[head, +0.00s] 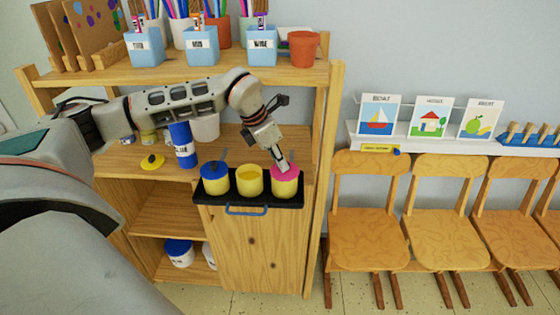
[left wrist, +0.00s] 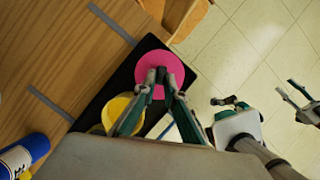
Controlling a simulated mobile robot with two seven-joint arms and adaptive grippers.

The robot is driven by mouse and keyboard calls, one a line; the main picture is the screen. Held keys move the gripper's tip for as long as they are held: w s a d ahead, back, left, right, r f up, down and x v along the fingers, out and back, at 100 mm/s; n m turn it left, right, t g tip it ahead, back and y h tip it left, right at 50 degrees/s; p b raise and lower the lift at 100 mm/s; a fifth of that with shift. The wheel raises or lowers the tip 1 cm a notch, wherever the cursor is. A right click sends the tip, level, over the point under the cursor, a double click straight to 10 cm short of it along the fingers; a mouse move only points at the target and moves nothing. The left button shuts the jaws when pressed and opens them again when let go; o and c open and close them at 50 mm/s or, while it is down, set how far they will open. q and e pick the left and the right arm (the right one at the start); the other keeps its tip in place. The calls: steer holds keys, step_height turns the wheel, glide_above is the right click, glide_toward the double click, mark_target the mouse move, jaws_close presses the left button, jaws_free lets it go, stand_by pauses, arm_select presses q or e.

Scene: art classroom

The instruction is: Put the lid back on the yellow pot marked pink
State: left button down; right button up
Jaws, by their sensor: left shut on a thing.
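The left pot (head: 216,185) wears a blue lid, and the middle pot (head: 250,181) is open with yellow inside. The right pot (head: 285,188) has the pink lid (head: 285,173) at its top; I cannot tell whether it is fully seated. My left gripper (head: 285,166) comes down from above and is shut on the pink lid. In the left wrist view the lid (left wrist: 158,68) shows as a pink disc at the fingertips, hiding the pot below. No pink mark is readable.
A yellow lid (head: 152,161) lies on the shelf, left of a blue labelled bottle (head: 182,145). A terracotta pot (head: 304,49) and blue labelled holders (head: 202,46) stand on the upper shelf above my arm. Wooden chairs (head: 368,205) stand to the right.

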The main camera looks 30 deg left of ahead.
stand_by(0.3)
arm_select(q)
steer(key=c, duration=1.5)
jaws_free()
steer(key=shift+r+p, duration=2)
steer(key=shift+r, duration=0.45)
step_height(320, 180, up, 2)
